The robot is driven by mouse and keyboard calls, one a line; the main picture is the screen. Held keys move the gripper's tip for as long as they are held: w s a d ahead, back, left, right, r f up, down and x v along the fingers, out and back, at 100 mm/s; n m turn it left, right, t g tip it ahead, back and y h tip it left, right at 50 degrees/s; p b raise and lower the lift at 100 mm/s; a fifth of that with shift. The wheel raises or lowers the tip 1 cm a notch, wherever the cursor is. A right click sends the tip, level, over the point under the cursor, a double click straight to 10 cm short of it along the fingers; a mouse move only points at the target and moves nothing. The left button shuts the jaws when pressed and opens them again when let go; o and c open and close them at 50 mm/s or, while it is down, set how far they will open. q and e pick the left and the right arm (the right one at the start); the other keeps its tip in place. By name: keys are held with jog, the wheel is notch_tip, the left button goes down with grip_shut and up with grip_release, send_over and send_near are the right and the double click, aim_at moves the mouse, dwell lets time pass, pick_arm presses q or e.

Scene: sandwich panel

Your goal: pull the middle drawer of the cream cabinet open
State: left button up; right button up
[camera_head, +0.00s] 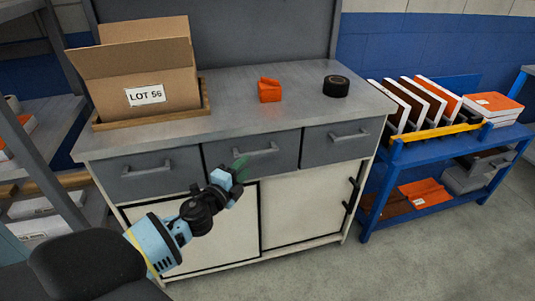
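The cream cabinet (303,210) stands in front of me with a row of three grey drawers under its worktop. The middle drawer (286,158) looks shut, its front level with its neighbours. Its bar handle (262,152) shows. My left gripper (241,168) is in front of the lower left part of the middle drawer, just below and left of the handle. Its fingers are small and dark against the drawer, so I cannot tell whether they are open or touch the handle. My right gripper is out of view.
On the worktop (225,124) are an open cardboard box (155,75) in a tray, an orange item (269,90) and a black tape roll (336,86). A blue cart (400,154) stands right and a shelf rack (50,110) left. Floor (310,278) before the cabinet is clear.

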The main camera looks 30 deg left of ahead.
aim_at(255, 157)
pick_arm(q)
jog(key=shift+w+a, duration=0.15)
jog(key=shift+w, duration=1.8)
jog(key=shift+w+a, duration=0.15)
jog(key=shift+w, duration=1.75)
grip_shut()
